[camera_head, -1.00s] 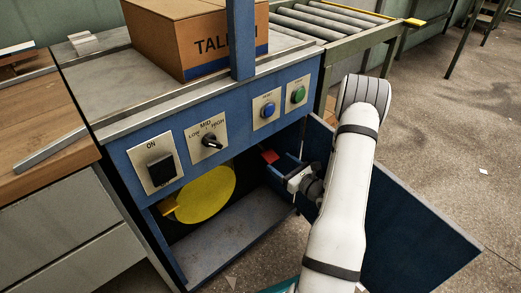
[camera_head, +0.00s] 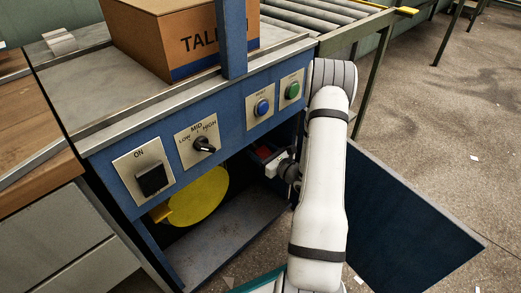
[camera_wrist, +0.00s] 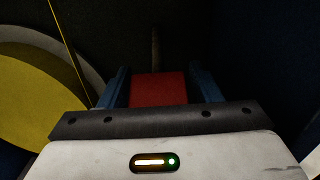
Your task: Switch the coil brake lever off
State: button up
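A red block (camera_head: 264,152), which looks like the brake lever's handle, is inside the dark open cabinet below the panel. In the wrist view the red block (camera_wrist: 158,89) lies between the two blue fingers of my gripper (camera_wrist: 160,85). A thin dull rod (camera_wrist: 155,47) rises behind it. My gripper (camera_head: 262,157) reaches into the cabinet opening from the right, fingers apart on either side of the red block. Contact with the block cannot be made out. The lever's base and its marking are hidden in the dark.
The open blue door (camera_head: 410,220) is right of my arm. The panel above carries a black switch (camera_head: 151,179), a rotary knob (camera_head: 203,145) and blue and green buttons.

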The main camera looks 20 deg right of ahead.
aim_at(261, 149)
jog(key=c, duration=1.1)
jog(key=r+g+p, duration=0.1)
jog(key=p, duration=0.1)
jog(key=shift+r+p, duration=0.2)
jog(key=shift+p, duration=0.2)
jog(key=r+g+p, duration=0.1)
jog(key=p, duration=0.2)
jog(key=shift+s+g+h, duration=0.15)
jog(key=shift+g+h, duration=0.15)
jog(key=shift+h, duration=0.1)
jog(key=shift+d+r+p, duration=0.15)
jog(key=shift+r+p, duration=0.6)
jog(key=shift+r, duration=0.05)
jog(key=o, duration=1.1)
jog(key=shift+o, duration=1.4)
